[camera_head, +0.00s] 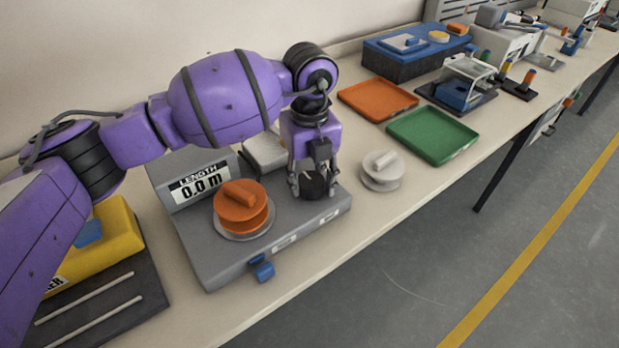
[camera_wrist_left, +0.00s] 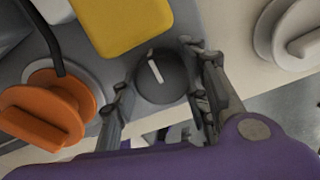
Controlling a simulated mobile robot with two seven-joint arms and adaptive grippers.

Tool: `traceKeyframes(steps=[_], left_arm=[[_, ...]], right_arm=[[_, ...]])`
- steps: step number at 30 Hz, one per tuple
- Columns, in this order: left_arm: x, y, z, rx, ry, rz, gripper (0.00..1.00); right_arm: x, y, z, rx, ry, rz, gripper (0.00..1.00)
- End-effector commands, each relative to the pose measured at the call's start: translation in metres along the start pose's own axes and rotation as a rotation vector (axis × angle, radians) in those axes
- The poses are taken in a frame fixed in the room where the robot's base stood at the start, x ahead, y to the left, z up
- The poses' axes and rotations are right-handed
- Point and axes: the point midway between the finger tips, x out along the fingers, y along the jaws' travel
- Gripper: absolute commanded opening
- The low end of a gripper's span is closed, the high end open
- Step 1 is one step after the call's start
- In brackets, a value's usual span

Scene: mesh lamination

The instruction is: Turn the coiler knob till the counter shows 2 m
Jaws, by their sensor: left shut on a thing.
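The dark round knob (camera_head: 313,186) is at the right end of the coiler; in the left wrist view the knob (camera_wrist_left: 162,77) shows a white pointer line on top. My left gripper (camera_head: 313,190) comes down from above and is shut on the knob, with one finger on each side. An orange spool (camera_head: 240,207) sits on the coiler left of the knob. My right gripper is not in view.
A white spool (camera_head: 382,170) stands on the bench just right of the coiler. An orange tray (camera_head: 377,99) and a green tray (camera_head: 432,135) lie farther right. A yellow device (camera_head: 112,232) is at the left, partly behind my arm. The bench's front edge is close to the coiler.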

Motion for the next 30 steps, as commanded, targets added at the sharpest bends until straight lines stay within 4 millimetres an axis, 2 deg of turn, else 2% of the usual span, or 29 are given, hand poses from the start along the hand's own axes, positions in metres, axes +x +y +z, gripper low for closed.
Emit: traceKeyframes(steps=[11,30], left_arm=[[-0.001,0.002,0.002,0.173,-0.001,0.007,0.15],[0.0,0.001,0.005,0.77,0.0,0.008,0.15]], right_arm=[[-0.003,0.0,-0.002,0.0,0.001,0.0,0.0],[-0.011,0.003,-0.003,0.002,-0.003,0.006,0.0]])
